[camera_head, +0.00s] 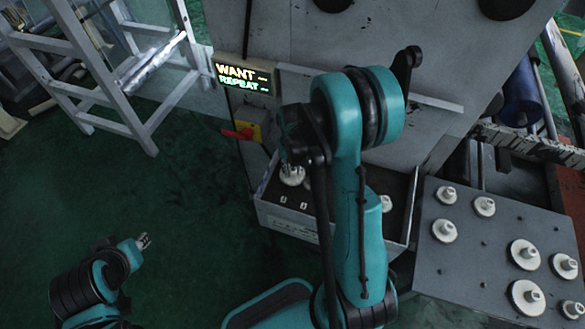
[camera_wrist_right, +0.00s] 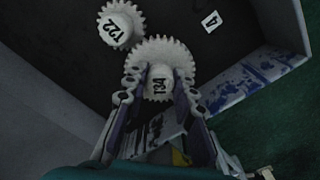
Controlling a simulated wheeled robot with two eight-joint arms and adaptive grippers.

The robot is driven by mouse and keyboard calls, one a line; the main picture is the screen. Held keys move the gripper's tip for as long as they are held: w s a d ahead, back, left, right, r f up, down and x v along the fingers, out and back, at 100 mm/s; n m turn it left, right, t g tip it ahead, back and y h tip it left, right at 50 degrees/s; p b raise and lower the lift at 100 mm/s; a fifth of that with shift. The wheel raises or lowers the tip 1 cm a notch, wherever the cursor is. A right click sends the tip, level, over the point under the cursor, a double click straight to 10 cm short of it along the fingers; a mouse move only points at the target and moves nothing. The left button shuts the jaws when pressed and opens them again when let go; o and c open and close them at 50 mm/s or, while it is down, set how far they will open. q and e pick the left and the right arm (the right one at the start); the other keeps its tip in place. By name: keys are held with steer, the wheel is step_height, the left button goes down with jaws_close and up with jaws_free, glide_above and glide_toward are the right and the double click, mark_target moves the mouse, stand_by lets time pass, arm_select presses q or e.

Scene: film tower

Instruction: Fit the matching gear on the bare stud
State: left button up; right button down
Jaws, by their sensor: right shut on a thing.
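My right gripper (camera_head: 290,160) is low over the left part of a grey bin (camera_head: 345,238). It is shut on a white gear (camera_head: 292,176); the right wrist view shows the gear's hub, labelled T34 as far as I can read (camera_wrist_right: 159,86), between the fingers. A smaller white gear marked T22 (camera_wrist_right: 120,24) lies just beyond it in the bin. Another white gear (camera_head: 386,203) is at the bin's right. A grey panel (camera_head: 430,262) at the right carries several white gears on studs; I cannot clearly make out a bare stud. My left gripper (camera_head: 143,241) is at lower left, away from everything.
A lit display (camera_head: 243,78) on the grey machine reads WANT and REPEAT, its small text unreadable. A red-handled switch (camera_head: 240,132) sits below it. The bin's walls stand close around my right gripper. The green floor at left is open, with a white step ladder (camera_head: 120,80) behind.

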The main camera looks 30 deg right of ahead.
steer(key=shift+f+b, duration=0.9)
steer(key=shift+f, duration=0.1)
stand_by(0.4)
steer(key=c, duration=1.2)
jaws_free()
steer(key=shift+o, duration=0.2)
steer(key=shift+r, duration=0.15)
step_height(320, 180, up, 12)
steer(key=s+a+r+n+t, duration=0.2)
steer(key=s+a+r+t, duration=0.5)
steer(key=s+a, duration=0.3)
steer(key=shift+s+a+r+n, duration=0.3)
steer(key=shift+s+r, duration=0.1)
steer(key=shift+s, duration=0.05)
